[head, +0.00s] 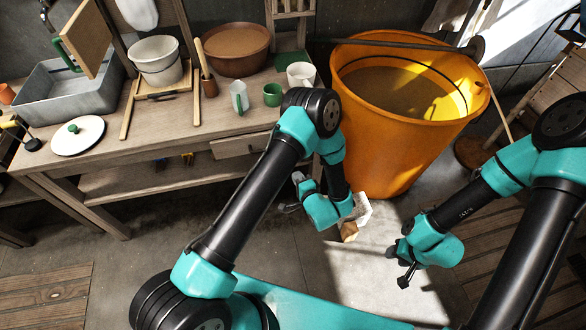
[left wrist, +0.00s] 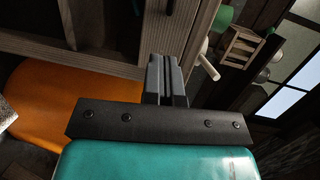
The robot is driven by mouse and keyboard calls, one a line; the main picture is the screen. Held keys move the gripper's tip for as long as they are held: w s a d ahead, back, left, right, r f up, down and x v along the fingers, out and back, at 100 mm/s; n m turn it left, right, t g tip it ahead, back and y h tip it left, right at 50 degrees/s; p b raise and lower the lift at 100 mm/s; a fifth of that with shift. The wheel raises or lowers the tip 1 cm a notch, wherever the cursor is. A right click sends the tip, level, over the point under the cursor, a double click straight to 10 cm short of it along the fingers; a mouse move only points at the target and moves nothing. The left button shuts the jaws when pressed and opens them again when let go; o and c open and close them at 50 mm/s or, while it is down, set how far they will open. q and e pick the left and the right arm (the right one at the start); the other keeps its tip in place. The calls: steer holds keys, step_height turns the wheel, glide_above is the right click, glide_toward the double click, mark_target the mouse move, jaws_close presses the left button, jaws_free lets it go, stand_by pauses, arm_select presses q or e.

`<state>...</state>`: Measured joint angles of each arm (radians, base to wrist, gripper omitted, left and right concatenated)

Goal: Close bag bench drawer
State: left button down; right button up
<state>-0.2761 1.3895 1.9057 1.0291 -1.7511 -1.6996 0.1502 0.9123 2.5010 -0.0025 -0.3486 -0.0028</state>
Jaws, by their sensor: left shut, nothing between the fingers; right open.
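The wooden bench (head: 150,115) fills the left of the head view. Its drawer (head: 238,146) has a pale wooden front under the right end of the top. From this angle I cannot tell how far it stands out. My left gripper (head: 299,182) is low, right of and below the drawer front, apart from it in the head view. In the left wrist view its fingers (left wrist: 166,80) are shut and empty in front of wooden boards (left wrist: 110,25); contact cannot be told. My right gripper (head: 404,274) is open and empty over the floor at the right.
A large orange tub (head: 405,150) stands right of the bench, close to my left arm. A green cup (head: 272,94), a brown bowl (head: 237,48) and a white bucket (head: 157,60) stand on the bench top. The floor before the bench is mostly clear.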

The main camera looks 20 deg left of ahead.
arm_select(q)
steer(key=r+x, duration=0.1)
steer(key=x, duration=1.1)
steer(key=shift+w+a, duration=0.3)
steer(key=shift+w, duration=0.15)
steer(key=shift+w+a+r, duration=0.1)
steer(key=shift+w+a, duration=0.3)
steer(key=shift+w, duration=0.25)
steer(key=shift+w+a, duration=0.4)
steer(key=shift+w, duration=0.25)
steer(key=shift+w+a, duration=0.35)
steer(key=shift+w, duration=0.35)
steer(key=f+v, duration=0.2)
steer(key=v, duration=1.2)
steer(key=shift+s+r, duration=0.25)
